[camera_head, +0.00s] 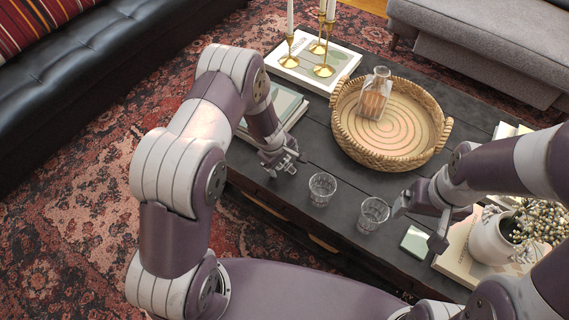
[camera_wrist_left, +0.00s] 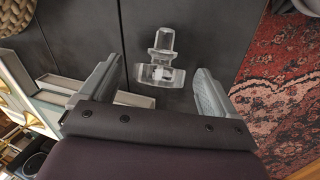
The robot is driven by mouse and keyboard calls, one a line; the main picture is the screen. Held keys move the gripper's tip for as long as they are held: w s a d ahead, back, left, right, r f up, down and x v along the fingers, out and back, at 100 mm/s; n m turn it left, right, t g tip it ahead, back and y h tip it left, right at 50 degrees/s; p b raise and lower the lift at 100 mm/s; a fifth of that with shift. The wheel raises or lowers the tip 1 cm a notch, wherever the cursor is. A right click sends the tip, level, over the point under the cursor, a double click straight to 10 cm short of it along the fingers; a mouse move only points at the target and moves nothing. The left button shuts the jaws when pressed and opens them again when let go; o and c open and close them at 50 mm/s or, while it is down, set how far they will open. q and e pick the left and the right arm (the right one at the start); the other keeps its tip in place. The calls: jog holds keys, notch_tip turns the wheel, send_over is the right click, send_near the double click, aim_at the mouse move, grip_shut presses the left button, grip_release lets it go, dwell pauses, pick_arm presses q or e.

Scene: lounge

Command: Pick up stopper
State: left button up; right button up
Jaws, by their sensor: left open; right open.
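The clear glass stopper (camera_wrist_left: 163,50) lies on the dark tabletop in the left wrist view. Its wide end is toward my left gripper (camera_wrist_left: 155,78), near the space between the two fingertips. The fingers are apart and I see no contact with it. In the head view my left gripper (camera_head: 284,164) is low over the table's near edge, and the stopper is hard to tell from the fingers there. My right gripper (camera_head: 420,224) is open and empty near the table's near edge at the right. A glass decanter (camera_head: 375,94) with an open neck stands in the woven tray (camera_head: 430,150).
Two clear glasses (camera_head: 322,189) (camera_head: 373,214) stand between my grippers, with a small coaster (camera_head: 414,242) near the right one. Books (camera_head: 284,106) lie behind my left gripper. A white vase (camera_head: 491,240) stands at right. Brass candlesticks (camera_head: 324,69) stand at the back.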

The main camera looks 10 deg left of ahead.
pick_arm(q)
jog(key=c, duration=1.2)
